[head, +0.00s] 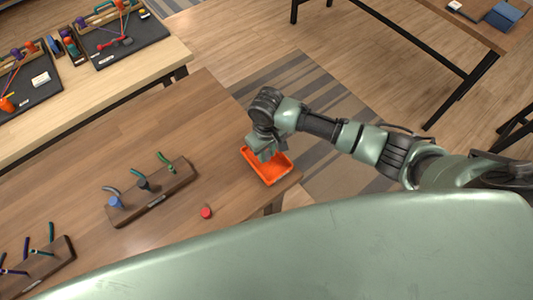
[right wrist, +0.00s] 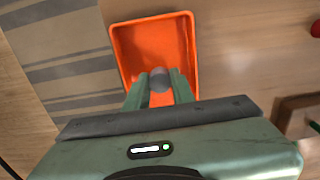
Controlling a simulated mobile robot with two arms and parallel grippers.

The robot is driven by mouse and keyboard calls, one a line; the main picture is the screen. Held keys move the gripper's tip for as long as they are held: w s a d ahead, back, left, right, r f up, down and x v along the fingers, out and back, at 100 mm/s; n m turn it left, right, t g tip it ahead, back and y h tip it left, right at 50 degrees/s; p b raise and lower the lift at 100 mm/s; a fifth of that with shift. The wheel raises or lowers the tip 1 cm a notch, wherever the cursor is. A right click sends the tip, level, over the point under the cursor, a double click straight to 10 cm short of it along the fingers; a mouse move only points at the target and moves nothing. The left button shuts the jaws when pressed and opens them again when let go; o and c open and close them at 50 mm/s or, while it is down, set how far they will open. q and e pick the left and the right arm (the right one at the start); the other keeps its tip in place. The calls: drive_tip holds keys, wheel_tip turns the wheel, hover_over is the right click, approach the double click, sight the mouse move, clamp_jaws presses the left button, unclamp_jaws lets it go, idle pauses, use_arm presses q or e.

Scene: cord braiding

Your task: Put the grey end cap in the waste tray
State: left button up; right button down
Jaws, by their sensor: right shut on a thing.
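The grey end cap (right wrist: 159,80) shows in the right wrist view between the fingertips of my right gripper (right wrist: 158,90). The gripper is shut on it. The orange waste tray (right wrist: 126,53) lies behind the cap in that view, so the cap is over the tray. In the head view my right gripper (head: 265,152) is above the back left part of the waste tray (head: 274,176), and the cap cannot be made out there. How high the cap is above the tray floor is hard to tell. My left gripper is not in view.
A red cap (head: 206,212) lies on the wooden table left of the tray. A wooden rack (head: 150,199) with short cords stands further left, and another rack (head: 38,263) is at the lower left. The tray sits near the table's right corner.

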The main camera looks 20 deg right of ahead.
sight(267, 154)
drive_tip(key=shift+f, duration=0.9)
drive_tip(key=shift+f, duration=0.15)
drive_tip(key=c, duration=1.2)
unclamp_jaws()
wheel_tip(267, 154, up, 12)
drive_tip(key=shift+r+b, duration=0.2)
drive_tip(key=shift+b, duration=0.35)
